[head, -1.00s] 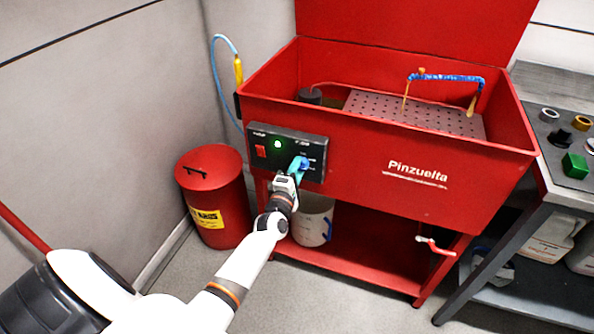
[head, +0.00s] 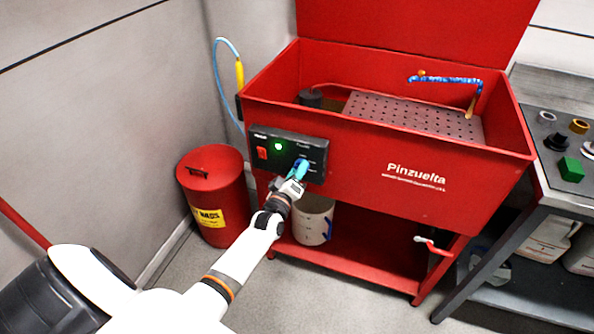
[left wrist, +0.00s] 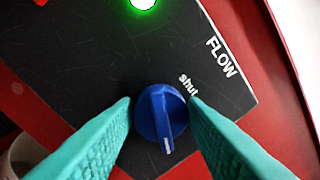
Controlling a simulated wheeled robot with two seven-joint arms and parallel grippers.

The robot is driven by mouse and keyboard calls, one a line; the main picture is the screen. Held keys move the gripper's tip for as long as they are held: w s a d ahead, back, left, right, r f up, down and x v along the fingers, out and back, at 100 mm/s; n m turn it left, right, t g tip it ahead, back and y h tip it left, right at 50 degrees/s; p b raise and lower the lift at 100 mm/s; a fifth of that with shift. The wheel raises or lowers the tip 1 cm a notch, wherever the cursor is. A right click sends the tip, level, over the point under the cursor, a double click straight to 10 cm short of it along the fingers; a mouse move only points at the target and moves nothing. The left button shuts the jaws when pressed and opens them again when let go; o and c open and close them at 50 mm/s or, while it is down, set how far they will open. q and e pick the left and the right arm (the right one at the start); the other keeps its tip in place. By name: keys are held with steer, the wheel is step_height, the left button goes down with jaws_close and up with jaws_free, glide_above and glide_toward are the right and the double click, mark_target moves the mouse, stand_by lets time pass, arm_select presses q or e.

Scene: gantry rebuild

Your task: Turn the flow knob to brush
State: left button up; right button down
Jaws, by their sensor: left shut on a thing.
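The flow knob (left wrist: 161,114) is a round blue knob with a raised grip bar on the black control panel (head: 264,165). Its white mark points down in the left wrist view, away from the printed word "shut". The other position labels cannot be read there. My left gripper (head: 299,170) is at the panel, its teal fingers shut on the knob, one on each side; the fingers (left wrist: 160,122) also show in the left wrist view. In the head view the fingers hide much of the knob. My right gripper is not in view.
A green light (head: 278,146) and a red switch (head: 262,153) are on the panel. The red parts washer (head: 350,145) holds a perforated tray (head: 400,120) and a blue hose (head: 447,79). A red bin (head: 212,175) and a white bucket (head: 312,222) stand nearby.

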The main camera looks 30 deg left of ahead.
arm_select(q)
steer(key=shift+o, duration=0.2)
steer(key=shift+f+m, duration=0.1)
steer(key=shift+m, duration=0.2)
steer(key=o, duration=1)
steer(key=shift+c, duration=0.2)
steer(key=v, duration=1.2)
